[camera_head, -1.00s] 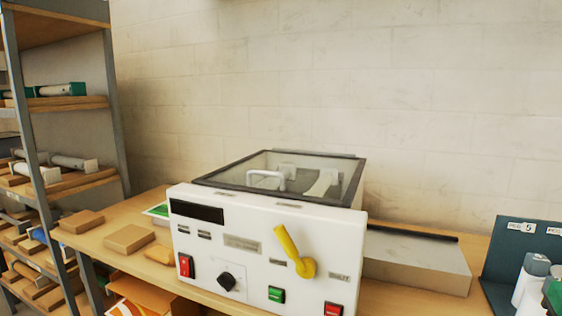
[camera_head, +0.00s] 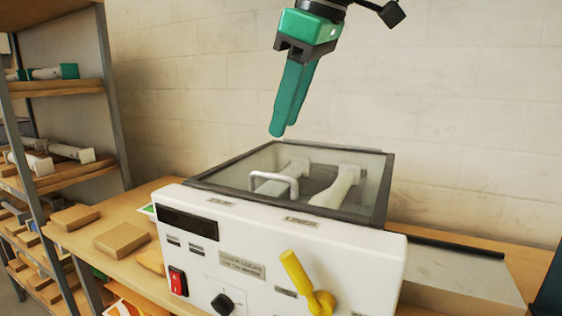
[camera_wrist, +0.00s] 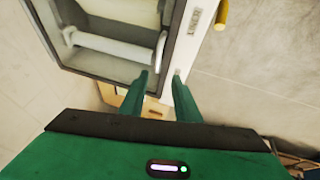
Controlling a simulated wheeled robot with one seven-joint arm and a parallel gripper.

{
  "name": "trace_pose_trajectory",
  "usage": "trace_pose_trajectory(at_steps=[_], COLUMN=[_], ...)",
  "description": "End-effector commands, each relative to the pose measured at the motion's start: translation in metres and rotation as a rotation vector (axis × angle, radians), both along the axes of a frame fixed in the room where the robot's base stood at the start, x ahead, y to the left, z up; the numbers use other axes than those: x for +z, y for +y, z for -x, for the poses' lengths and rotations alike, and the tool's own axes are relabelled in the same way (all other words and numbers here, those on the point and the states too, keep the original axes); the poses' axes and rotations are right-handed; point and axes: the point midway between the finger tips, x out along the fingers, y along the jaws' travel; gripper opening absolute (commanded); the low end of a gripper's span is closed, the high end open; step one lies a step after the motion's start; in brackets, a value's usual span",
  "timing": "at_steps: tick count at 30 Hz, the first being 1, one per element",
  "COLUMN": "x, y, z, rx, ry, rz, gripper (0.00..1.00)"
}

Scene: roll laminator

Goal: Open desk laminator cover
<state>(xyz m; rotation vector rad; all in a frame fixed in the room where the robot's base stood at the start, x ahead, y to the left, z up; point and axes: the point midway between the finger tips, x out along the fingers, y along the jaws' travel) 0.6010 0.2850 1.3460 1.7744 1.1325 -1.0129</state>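The laminator (camera_head: 270,250) is a white box with a dark-framed glass cover (camera_head: 220,171) lying shut on its top. A pale looped handle (camera_head: 275,184) stands on the cover near its front left, and white rollers show through the glass. The wrist view also shows the cover's dark frame (camera_wrist: 171,38). My green gripper (camera_head: 279,132) hangs above the cover, apart from it, fingers pointing down. In the wrist view the fingers (camera_wrist: 161,74) have a gap between them, with nothing held. A yellow lever (camera_head: 305,285) on the front panel tilts up and left.
A wooden bench (camera_head: 80,239) carries the laminator and cardboard boxes (camera_head: 121,239) at its left. A metal shelf rack (camera_head: 112,140) stands at left. A pale flat-topped unit (camera_head: 465,270) lies at right. The wall is behind.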

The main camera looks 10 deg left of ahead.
Motion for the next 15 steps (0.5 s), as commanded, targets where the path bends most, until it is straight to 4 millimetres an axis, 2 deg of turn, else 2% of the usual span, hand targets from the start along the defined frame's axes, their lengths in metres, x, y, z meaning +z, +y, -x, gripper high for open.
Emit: trace_pose_trajectory(at_steps=[6,15], x=[-0.025,-0.072], y=[-0.007,0.004], z=[-0.014,-0.031], rx=[-0.026,-0.034], ry=[0.000,0.000], rz=[0.003,0.002], gripper=[0.29,0.29])
